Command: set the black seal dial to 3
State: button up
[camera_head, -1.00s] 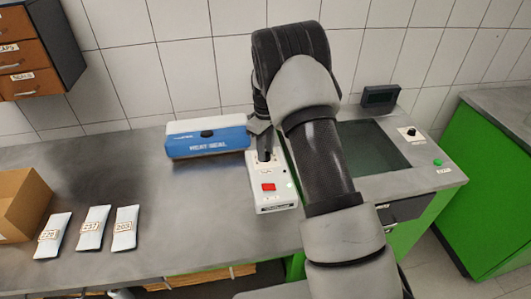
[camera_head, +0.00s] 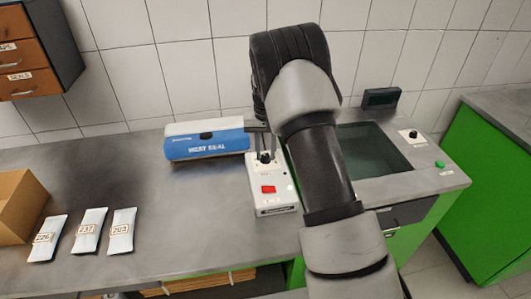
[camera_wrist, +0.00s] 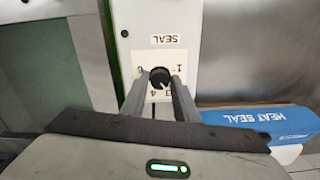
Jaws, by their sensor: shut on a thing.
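The black seal dial (camera_head: 264,157) is a small round knob on the white control box (camera_head: 275,193), at its far end. In the wrist view the black seal dial (camera_wrist: 160,77) sits on a white scale plate with printed numbers, seen upside down. The SEAL label is on the box above it there. My gripper (camera_wrist: 160,82) has one finger on each side of the dial and is shut on it. My gripper also shows in the head view (camera_head: 263,150), over the dial. I cannot read the pointer's number clearly.
The blue heat sealer (camera_head: 207,145) stands left of the box. A red switch (camera_head: 268,189) is on the box's near part. Several labelled pouches (camera_head: 88,231) and a cardboard box (camera_head: 18,205) lie left. A recessed basin (camera_head: 370,148) and another knob (camera_head: 412,134) are right.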

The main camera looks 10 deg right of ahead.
aim_at(266, 155)
jog(key=shift+m, duration=1.1)
jog(key=o, duration=1.1)
jog(key=shift+c, duration=0.2)
notch_tip(266, 155, up, 18)
jog(key=shift+f, duration=0.25)
jog(key=shift+r, duration=0.1)
